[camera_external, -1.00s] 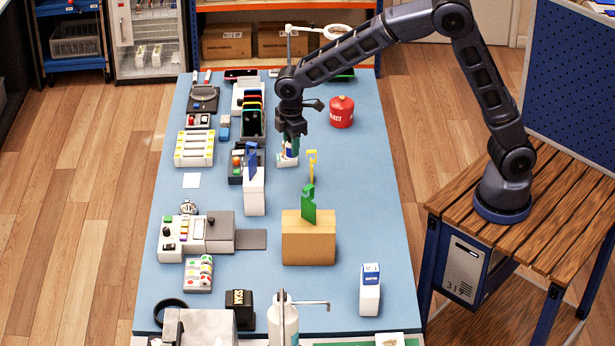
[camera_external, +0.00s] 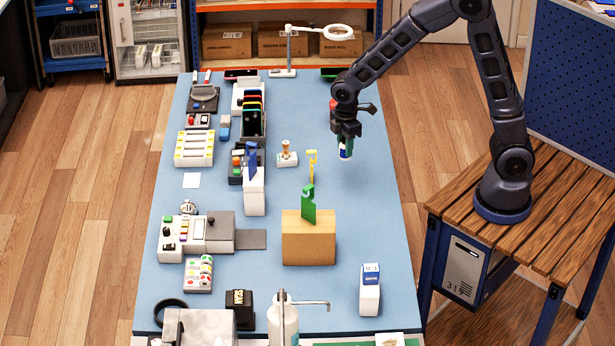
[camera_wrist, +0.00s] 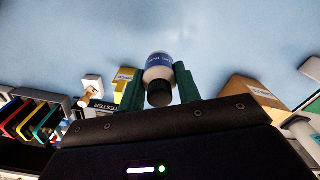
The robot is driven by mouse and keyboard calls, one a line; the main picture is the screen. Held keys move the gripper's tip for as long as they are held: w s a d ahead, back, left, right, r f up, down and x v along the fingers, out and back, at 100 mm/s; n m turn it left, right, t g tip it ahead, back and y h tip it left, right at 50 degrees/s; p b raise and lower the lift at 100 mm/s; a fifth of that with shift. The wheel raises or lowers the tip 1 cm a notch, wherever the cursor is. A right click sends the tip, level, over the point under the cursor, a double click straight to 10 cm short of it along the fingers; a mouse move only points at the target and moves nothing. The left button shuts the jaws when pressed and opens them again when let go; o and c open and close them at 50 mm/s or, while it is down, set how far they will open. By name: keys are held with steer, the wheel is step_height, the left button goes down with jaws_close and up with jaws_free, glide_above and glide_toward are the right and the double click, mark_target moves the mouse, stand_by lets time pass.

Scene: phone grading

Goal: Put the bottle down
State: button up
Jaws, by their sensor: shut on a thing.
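The bottle (camera_external: 346,154) is small and white with a blue label. It is in my gripper (camera_external: 345,148), over the right half of the blue table in the external view. In the wrist view the bottle (camera_wrist: 160,68) sits between my two green fingers, and its dark cap (camera_wrist: 159,95) points toward the camera. My gripper (camera_wrist: 157,80) is shut on the bottle. The table (camera_wrist: 225,40) beyond it is bare. Whether the bottle's base touches the table, I cannot tell.
A white block with a wooden-looking knob (camera_external: 286,158) stands left of my gripper. A yellow stand (camera_external: 312,165) and a tan box with a green piece (camera_external: 308,242) are nearer the camera.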

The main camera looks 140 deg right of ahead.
step_height(320, 180, down, 14)
steer(key=shift+r, duration=0.15)
stand_by(0.5)
steer(key=o, duration=1)
steer(key=shift+c, duration=0.2)
